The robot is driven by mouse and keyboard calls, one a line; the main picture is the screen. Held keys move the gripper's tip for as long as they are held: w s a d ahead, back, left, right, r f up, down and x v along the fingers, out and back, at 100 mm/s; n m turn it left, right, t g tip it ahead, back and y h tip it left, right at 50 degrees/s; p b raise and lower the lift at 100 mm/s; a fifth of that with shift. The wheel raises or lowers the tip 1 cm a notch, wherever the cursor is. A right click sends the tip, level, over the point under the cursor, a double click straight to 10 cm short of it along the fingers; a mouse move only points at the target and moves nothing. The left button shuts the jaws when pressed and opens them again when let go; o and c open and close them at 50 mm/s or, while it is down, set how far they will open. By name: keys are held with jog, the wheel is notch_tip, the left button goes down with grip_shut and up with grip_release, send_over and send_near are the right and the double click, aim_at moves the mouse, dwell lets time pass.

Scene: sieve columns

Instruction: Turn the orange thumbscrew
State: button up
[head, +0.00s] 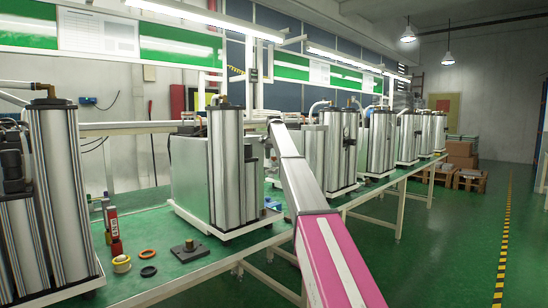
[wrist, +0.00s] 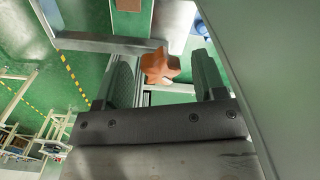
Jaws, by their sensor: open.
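The orange thumbscrew (wrist: 160,66) shows in the wrist view as a star-shaped knob near the upper middle. My gripper (wrist: 165,62) is open, with one dark finger to the left of the knob and one to the right. In the head view the thumbscrew and my gripper cannot be made out; my arm reaches in beside the silver column unit (head: 228,170).
A large pale panel (wrist: 275,70) stands close along the right of my gripper in the wrist view. More column units (head: 332,150) line the green bench. An orange ring (head: 149,254), a tape roll (head: 121,264) and a black block (head: 189,250) lie at the front.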

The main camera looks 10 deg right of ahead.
jog(key=c, duration=0.9)
jog(key=shift+n, duration=0.3)
